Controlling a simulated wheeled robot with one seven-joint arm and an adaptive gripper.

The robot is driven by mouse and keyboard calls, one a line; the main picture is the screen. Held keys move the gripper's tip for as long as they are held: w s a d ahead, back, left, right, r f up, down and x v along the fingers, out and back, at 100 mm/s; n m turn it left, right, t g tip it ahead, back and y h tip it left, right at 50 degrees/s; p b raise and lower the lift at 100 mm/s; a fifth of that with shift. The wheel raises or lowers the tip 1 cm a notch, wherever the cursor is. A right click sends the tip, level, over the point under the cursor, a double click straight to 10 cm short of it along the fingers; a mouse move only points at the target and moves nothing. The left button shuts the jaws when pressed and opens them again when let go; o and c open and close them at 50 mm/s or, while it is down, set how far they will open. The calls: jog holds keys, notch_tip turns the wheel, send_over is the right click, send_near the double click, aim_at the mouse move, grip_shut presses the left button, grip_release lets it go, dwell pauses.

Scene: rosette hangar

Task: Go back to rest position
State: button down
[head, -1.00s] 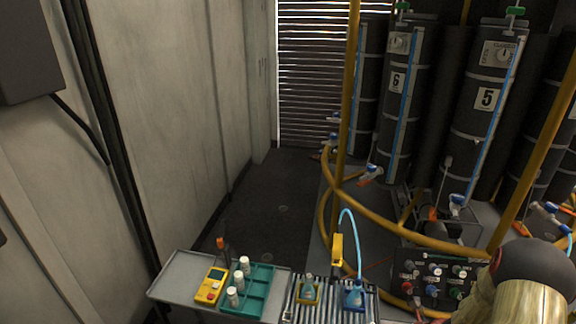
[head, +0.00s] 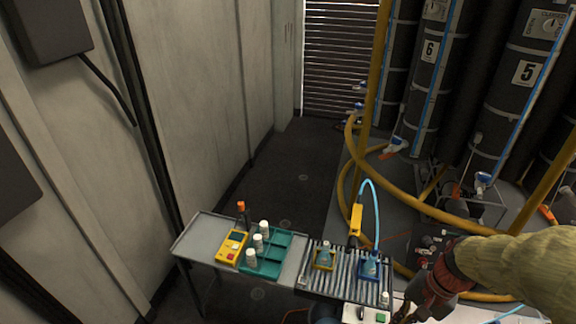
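My arm, in a tan-green sleeve, reaches in from the right edge in the head view. My gripper (head: 408,312), dark with red parts, is at the lower right, just right of the ribbed rack's front corner. Its fingers are small, dark and near the bottom of the picture, so whether they are open or shut does not show. I see nothing clearly held in it.
A grey side table (head: 203,240) carries a yellow meter (head: 232,246), a green tray (head: 292,238) with white-capped bottles, and a ribbed rack (head: 345,283) with yellow and blue flasks. Numbered black cylinders (head: 512,100) and yellow hoses stand behind. The floor (head: 300,170) beyond the table is clear.

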jog(key=s+a+r+n+t+h, duration=0.1)
jog(key=s+a+r+n+t, duration=0.1)
jog(key=r, duration=0.7)
jog(key=s+a+r+n+t+h, duration=0.2)
jog(key=a+r+n, duration=0.3)
jog(key=r, duration=0.5)
jog(key=shift+s+a+n+t, duration=0.2)
jog(key=shift+a+n+t, duration=0.05)
jog(key=shift+n+t, duration=0.6)
